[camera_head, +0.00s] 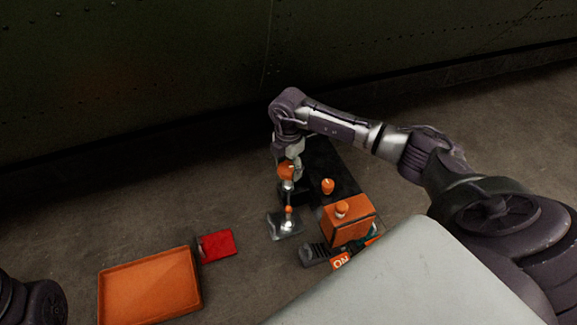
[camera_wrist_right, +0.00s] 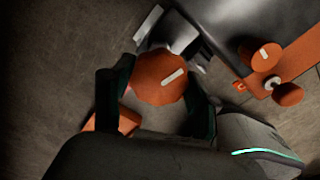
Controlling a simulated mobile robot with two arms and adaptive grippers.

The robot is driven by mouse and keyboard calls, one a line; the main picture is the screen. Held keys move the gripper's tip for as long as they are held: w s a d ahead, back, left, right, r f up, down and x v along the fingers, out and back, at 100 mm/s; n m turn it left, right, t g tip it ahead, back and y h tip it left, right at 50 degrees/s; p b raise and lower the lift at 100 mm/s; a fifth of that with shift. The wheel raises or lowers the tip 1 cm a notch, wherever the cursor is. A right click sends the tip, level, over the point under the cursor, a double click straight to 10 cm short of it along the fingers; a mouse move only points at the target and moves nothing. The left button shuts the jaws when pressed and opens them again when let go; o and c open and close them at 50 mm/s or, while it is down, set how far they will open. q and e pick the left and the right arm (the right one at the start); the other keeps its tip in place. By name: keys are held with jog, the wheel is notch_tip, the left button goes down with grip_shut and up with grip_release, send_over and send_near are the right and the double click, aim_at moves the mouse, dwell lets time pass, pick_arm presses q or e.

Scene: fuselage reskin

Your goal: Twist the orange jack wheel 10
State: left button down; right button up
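The orange jack wheel (camera_head: 286,171) sits at the top of a small jack stand (camera_head: 285,222) on the floor in the head view. In the right wrist view the wheel (camera_wrist_right: 160,79) is a faceted orange disc with a pale mark on its face. My right gripper (camera_wrist_right: 158,88) reaches down from above, with one dark finger on each side of the wheel. The fingers appear to be against its rim. In the head view the gripper (camera_head: 291,172) is partly hidden behind the wrist. My left gripper is not in view; only a dark part of my left arm shows at lower left.
An orange box (camera_head: 347,222) and a small orange knob (camera_head: 327,186) stand close to the right of the jack, on or by a dark mat. A red pad (camera_head: 217,245) and an orange tray (camera_head: 148,288) lie to the left. A dark riveted panel (camera_head: 150,60) runs behind.

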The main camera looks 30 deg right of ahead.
jog(key=c, duration=0.4)
jog(key=shift+c, duration=0.2)
